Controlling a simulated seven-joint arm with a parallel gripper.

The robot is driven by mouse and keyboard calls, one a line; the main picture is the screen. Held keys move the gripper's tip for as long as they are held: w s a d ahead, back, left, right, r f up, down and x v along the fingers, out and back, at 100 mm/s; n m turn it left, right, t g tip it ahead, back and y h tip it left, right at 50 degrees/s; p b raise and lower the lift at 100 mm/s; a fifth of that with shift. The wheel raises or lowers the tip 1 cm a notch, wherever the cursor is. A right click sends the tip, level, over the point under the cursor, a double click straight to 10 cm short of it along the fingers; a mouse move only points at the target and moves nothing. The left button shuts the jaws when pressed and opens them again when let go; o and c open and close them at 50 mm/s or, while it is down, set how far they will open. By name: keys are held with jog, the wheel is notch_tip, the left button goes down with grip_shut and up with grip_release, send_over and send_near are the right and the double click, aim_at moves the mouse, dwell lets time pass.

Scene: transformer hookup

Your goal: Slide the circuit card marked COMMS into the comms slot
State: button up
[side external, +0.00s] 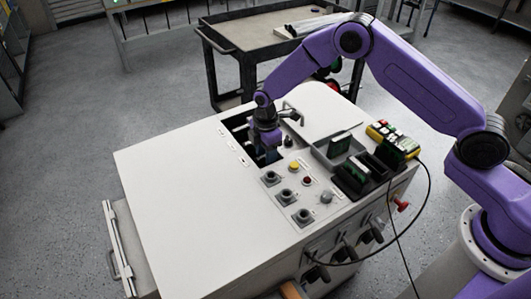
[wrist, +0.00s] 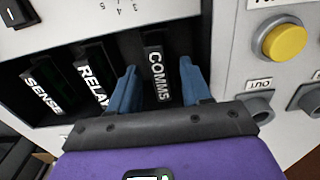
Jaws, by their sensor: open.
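The COMMS card (wrist: 157,72), with a black edge and white lettering, stands in the dark slot bay in the wrist view, at the right end of a row. My gripper (wrist: 158,84) is open, with one blue finger on each side of this card. Gaps show between the fingers and the card. How deep the card sits cannot be told. In the side view my gripper (side external: 267,150) reaches down into the opening of the white cabinet (side external: 180,190), and the card is hidden there.
Cards marked RELAY (wrist: 93,75) and SENSE (wrist: 42,92) stand left of the COMMS card. A yellow button (wrist: 284,42) and knobs lie to the right. In the side view, a grey tray (side external: 318,153) holds a green card, beside a black card rack (side external: 350,187) and a yellow device (side external: 378,131).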

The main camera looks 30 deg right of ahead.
jog(key=shift+r, duration=2.45)
jog(key=shift+r, duration=0.1)
notch_tip(320, 180, up, 17)
jog(key=shift+r, duration=0.1)
jog(key=s+d+r+m, duration=0.1)
jog(key=s+r, duration=0.1)
jog(key=s, duration=0.8)
jog(key=s+d+r+m, duration=0.1)
jog(key=s+d+m, duration=0.1)
jog(key=s, duration=0.8)
jog(key=s+d+f+m, duration=0.1)
jog(key=s+d, duration=0.4)
jog(key=s, duration=0.4)
jog(key=s+d+f+m, duration=0.1)
jog(key=s+d+f, duration=0.1)
jog(key=s+d, duration=0.3)
jog(key=s, duration=0.4)
jog(key=shift+d, duration=0.2)
jog(key=shift+r, duration=0.1)
